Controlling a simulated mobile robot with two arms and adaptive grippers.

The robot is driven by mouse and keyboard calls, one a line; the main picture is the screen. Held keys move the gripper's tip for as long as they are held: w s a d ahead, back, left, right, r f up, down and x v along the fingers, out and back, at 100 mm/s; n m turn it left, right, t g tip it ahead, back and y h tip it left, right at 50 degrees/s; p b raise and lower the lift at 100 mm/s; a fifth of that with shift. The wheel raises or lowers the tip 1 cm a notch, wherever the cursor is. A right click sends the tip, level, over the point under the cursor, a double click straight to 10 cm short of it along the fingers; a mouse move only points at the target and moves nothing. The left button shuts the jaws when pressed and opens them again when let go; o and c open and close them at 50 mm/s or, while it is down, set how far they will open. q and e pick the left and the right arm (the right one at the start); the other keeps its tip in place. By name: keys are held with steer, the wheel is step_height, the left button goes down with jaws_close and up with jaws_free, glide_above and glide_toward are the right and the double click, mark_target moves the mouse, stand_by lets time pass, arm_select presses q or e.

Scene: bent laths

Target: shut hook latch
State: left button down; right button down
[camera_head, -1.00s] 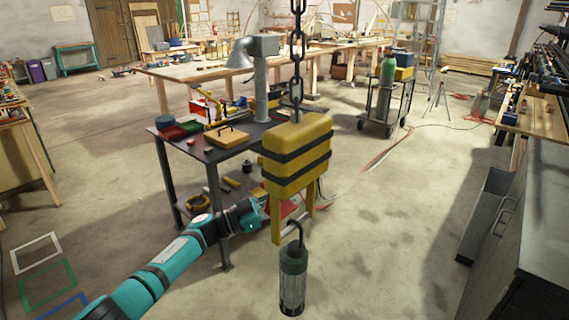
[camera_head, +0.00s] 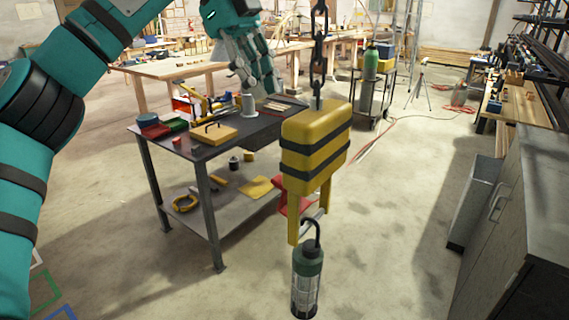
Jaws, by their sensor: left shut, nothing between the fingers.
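A yellow block (camera_head: 316,150) with two dark bands hangs from a dark chain (camera_head: 319,50) right of centre. Two yellow legs reach down from it. A thin dark hook (camera_head: 311,228) shows below, at the top of a green caged lamp (camera_head: 308,262). A pale grey bar (camera_head: 315,219) shows near the legs; I cannot tell whether it is the latch. My left gripper (camera_head: 263,86) is shut and empty, up and left of the block, apart from it, in front of the workbench area. My right gripper is not in view.
A dark metal table (camera_head: 186,152) with a yellow case (camera_head: 214,135) and trays stands left of the block. A trolley (camera_head: 372,92) with a green cylinder stands behind. A grey cabinet (camera_head: 510,215) is at the right. The floor between is clear.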

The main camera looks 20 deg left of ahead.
arm_select(q)
steer(key=w+a+b+x, duration=0.1)
steer(key=b+x, duration=0.2)
steer(key=x, duration=0.2)
steer(key=b, duration=0.1)
glide_above(278, 182)
steer(key=d, duration=0.1)
step_height(278, 182, down, 5)
steer(key=shift+s+r, duration=0.15)
steer(key=shift+w+a+f, duration=0.1)
steer(key=shift+a+f, duration=0.25)
steer(key=shift+f, duration=0.5)
steer(key=shift+w+a+f, duration=0.1)
steer(key=shift+a+f, duration=0.2)
steer(key=shift+f, duration=0.55)
steer(key=shift+d, duration=0.2)
